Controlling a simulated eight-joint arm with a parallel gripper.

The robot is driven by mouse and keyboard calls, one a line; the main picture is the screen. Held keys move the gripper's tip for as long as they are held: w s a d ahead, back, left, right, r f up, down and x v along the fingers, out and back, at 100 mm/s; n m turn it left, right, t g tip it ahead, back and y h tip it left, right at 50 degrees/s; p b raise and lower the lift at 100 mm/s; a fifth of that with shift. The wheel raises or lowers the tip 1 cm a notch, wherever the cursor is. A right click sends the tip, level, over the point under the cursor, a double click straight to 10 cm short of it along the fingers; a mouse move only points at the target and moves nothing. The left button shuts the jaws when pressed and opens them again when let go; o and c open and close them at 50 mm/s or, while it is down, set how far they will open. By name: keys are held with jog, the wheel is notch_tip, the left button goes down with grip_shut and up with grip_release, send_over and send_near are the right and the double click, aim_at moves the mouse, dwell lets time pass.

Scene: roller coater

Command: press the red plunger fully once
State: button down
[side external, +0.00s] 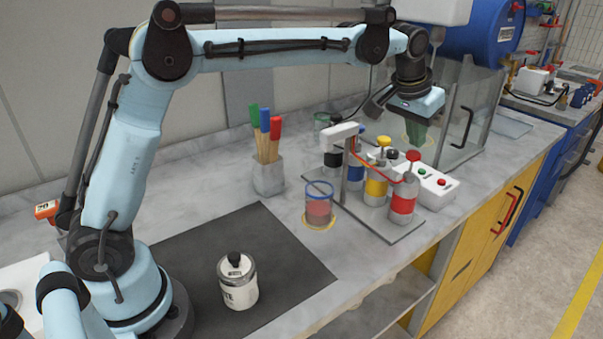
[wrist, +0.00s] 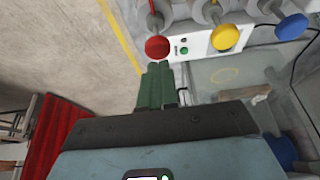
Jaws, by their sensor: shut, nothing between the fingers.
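The red plunger (side external: 413,156) is a round red knob on top of a bottle with a red band (side external: 403,198), at the front right of the dispenser stand. The knob looks raised above its bottle. It also shows in the wrist view (wrist: 157,47), just beyond my fingertips. My gripper (side external: 415,143) has green fingers, shut and empty, pointing down. In the side view the fingertips are close above or behind the red knob. I cannot tell whether they touch it. The fingers also show in the wrist view (wrist: 160,68).
The yellow plunger (side external: 384,141) and blue plunger (wrist: 291,27) stand beside the red one. A white button box (side external: 436,186) lies behind the bottles, near a glass enclosure (side external: 470,105). A white can (side external: 238,282) sits on the dark mat (side external: 290,262).

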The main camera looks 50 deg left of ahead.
jog(key=shift+r, duration=0.1)
notch_tip(320, 180, up, 6)
jog(key=shift+f, duration=0.1)
dwell(0.7)
jog(key=s+a+f+t, duration=0.1)
jog(key=s+a, duration=0.1)
jog(key=s, duration=0.5)
jog(key=s+a+f, duration=0.1)
jog(key=s+a, duration=0.2)
jog(key=s, duration=0.4)
jog(key=s+a+f+t, duration=0.1)
jog(key=s+f, duration=0.9)
jog(key=s, duration=0.2)
jog(key=shift+a+t, duration=0.25)
jog(key=shift+t, duration=0.05)
dwell(0.6)
